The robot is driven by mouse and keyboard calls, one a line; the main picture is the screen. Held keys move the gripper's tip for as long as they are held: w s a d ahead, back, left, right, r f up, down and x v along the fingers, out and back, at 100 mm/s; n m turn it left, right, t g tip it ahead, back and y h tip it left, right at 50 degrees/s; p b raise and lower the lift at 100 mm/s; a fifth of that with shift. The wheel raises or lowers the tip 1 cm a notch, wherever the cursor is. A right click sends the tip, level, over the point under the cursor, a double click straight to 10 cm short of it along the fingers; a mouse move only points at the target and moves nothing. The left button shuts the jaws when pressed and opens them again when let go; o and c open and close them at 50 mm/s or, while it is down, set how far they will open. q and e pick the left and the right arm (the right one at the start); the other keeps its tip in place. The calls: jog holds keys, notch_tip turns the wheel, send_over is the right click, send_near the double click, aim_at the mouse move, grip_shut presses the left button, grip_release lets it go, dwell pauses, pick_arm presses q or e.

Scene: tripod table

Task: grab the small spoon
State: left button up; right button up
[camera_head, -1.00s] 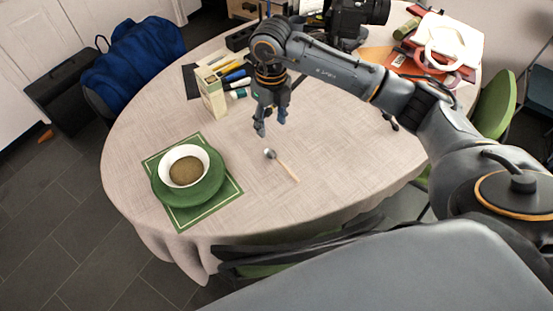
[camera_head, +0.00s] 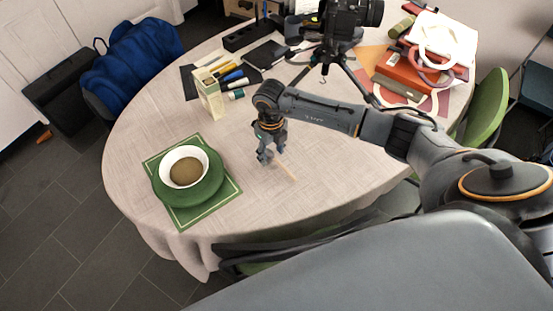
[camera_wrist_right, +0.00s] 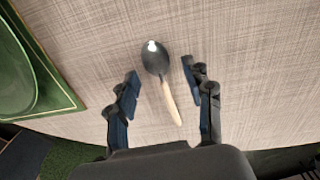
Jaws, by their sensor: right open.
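The small spoon (camera_head: 287,172) lies on the cloth-covered table, with a light wooden handle and a dark bowl. In the head view its bowl is hidden behind my right gripper (camera_head: 268,157). The right wrist view shows the whole spoon (camera_wrist_right: 158,72), its bowl pointing away from the gripper. My right gripper (camera_wrist_right: 160,84) is open and empty over it, with one finger on each side of the spoon and a gap to both. I cannot tell how high the fingertips are above the cloth. My left gripper is not in view.
A white bowl (camera_head: 203,155) with brown contents stands on a green plate (camera_head: 200,195) and green mat, left of the gripper. A carton (camera_head: 210,98), markers, a camera tripod (camera_head: 345,62) and red books (camera_head: 400,78) stand farther back. Bare cloth surrounds the spoon.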

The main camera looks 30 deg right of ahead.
jog(key=shift+f, duration=0.1)
jog(key=shift+c, duration=0.4)
jog(key=c, duration=0.9)
